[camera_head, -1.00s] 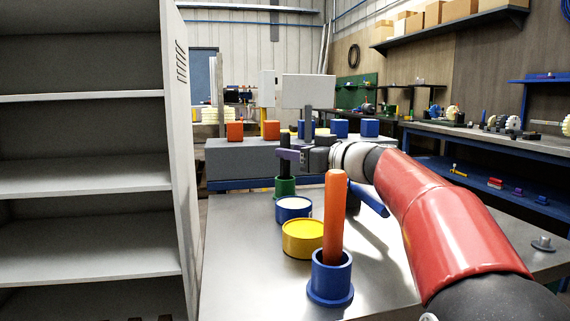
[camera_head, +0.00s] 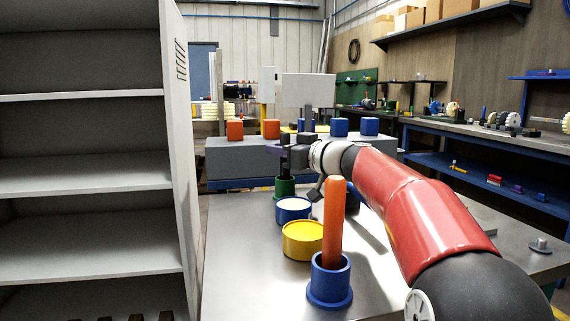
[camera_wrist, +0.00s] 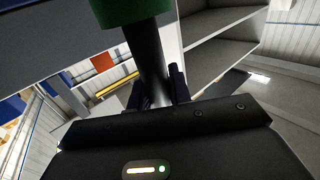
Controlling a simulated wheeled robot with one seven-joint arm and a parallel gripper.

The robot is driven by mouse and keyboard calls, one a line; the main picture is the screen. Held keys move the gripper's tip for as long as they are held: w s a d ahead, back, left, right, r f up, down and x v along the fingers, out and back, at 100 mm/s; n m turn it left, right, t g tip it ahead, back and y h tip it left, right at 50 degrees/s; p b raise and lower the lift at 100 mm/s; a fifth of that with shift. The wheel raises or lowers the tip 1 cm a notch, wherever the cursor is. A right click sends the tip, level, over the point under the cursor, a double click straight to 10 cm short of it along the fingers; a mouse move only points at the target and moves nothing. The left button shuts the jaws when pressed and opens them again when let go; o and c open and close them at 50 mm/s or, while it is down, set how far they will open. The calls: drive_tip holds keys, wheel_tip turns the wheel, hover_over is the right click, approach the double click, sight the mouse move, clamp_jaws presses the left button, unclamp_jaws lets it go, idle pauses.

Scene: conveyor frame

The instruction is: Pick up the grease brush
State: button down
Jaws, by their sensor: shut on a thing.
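A brush with a black handle (camera_head: 284,140) stands upright in a green cup (camera_head: 284,188) at the far end of the metal table. I take it for the grease brush; its lower end is hidden. My gripper (camera_head: 285,152) is shut on this handle, above the cup. In the wrist view the black handle (camera_wrist: 148,58) runs between my two fingers (camera_wrist: 157,92), and the green cup (camera_wrist: 128,12) shows at the top edge. I cannot tell whether the brush has lifted within the cup.
An orange handle (camera_head: 334,220) stands in a blue cup (camera_head: 330,282) near the front. A yellow tin (camera_head: 302,241) and a blue tin (camera_head: 293,211) stand between the two cups. A grey cabinet (camera_head: 85,140) is at left. Orange and blue blocks (camera_head: 235,130) sit on a grey structure behind.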

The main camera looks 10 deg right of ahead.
drive_tip(key=shift+r, duration=0.15)
wheel_tip(320, 180, up, 18)
drive_tip(key=p, duration=0.5)
drive_tip(key=shift+p, duration=0.3)
drive_tip(key=shift+f, duration=0.2)
idle(1.7)
